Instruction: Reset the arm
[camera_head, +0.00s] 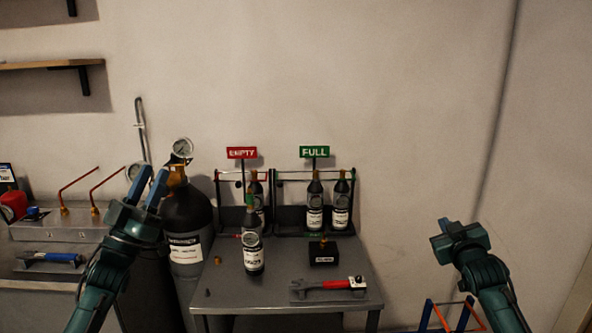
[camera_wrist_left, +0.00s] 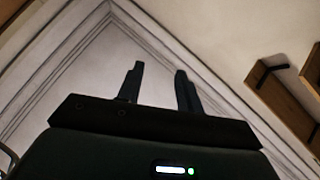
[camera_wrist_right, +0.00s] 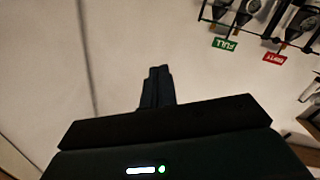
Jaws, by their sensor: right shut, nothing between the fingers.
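My left gripper (camera_head: 152,186) is raised at the left of the head view, in front of the large dark cylinder. Its two blue fingers stand apart with nothing between them. They also show apart in the left wrist view (camera_wrist_left: 158,85), against the wall and ceiling. My right gripper (camera_head: 446,226) is raised at the right, in front of the bare wall and clear of the table. In the right wrist view its fingers (camera_wrist_right: 156,86) are together and hold nothing.
The grey table (camera_head: 225,290) carries several small bottles, a red-handled wrench (camera_head: 325,285) and a black block (camera_head: 322,254). Racks stand under the EMPTY sign (camera_head: 241,153) and FULL sign (camera_head: 314,152). The large cylinder (camera_head: 188,225) stands left of the table. The wall's right side is clear.

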